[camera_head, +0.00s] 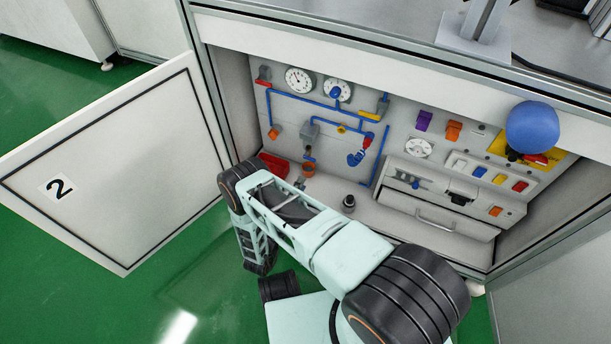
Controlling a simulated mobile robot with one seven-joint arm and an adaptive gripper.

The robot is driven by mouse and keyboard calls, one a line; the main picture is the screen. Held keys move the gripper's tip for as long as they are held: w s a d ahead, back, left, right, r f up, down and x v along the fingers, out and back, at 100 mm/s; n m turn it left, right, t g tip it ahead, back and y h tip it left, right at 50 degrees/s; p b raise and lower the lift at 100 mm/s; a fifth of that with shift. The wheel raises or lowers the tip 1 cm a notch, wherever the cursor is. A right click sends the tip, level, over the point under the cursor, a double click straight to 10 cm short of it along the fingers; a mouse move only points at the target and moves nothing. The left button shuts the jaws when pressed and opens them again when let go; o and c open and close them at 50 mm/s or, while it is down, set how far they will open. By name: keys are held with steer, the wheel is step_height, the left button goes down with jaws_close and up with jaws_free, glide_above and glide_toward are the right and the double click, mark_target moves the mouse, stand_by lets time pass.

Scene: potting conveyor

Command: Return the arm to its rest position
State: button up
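My pale green and black arm crosses the lower middle of the head view. It reaches from a large black joint at the lower right up to a black elbow at the left, in front of the open cabinet. From the elbow, a further link hangs down over the green floor. My gripper's fingers cannot be made out in this view, so whether they hold anything does not show.
The cabinet door (120,165), marked 2, stands open at the left. Inside are a panel with gauges (299,80), blue pipes and switches, a drawer (435,220) and a red box (273,164). A blue ball-shaped knob (532,127) stands out at the right. Green floor (190,265) is clear at lower left.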

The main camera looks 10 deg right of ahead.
steer(key=shift+v, duration=0.95)
